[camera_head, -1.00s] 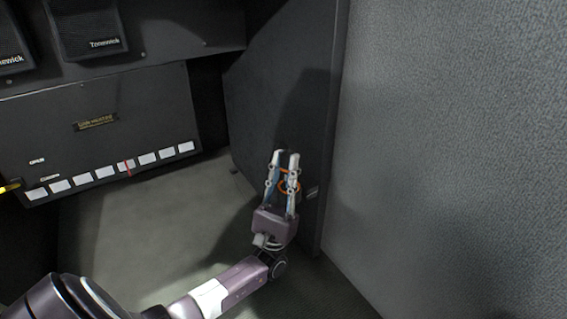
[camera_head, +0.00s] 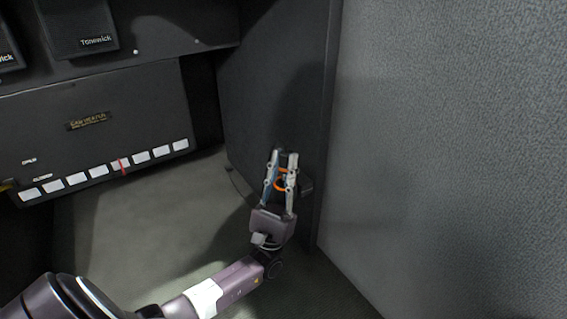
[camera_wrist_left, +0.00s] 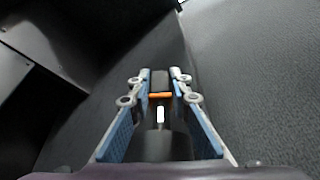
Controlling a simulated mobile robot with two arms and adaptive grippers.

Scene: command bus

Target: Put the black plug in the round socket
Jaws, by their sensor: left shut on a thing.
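My left gripper (camera_head: 285,155) is in front of the dark side panel (camera_head: 270,95), its fingers pointing up in the head view. In the left wrist view the fingers (camera_wrist_left: 160,72) are closed around a black plug (camera_wrist_left: 158,82) with an orange band and a white mark below it. In the head view an orange ring shows between the fingers, and the rest of the plug is mostly hidden by them. A small dark block (camera_head: 306,186) shows just right of the fingers; I cannot tell what it is. I cannot make out the round socket. My right gripper is out of view.
A textured grey wall (camera_head: 450,140) stands close on the right. A black box with a row of white labels (camera_head: 98,171) and Tonewick speakers (camera_head: 80,25) are at the left. The grey floor (camera_head: 150,225) between is clear. A thin dark cable lies left of the gripper.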

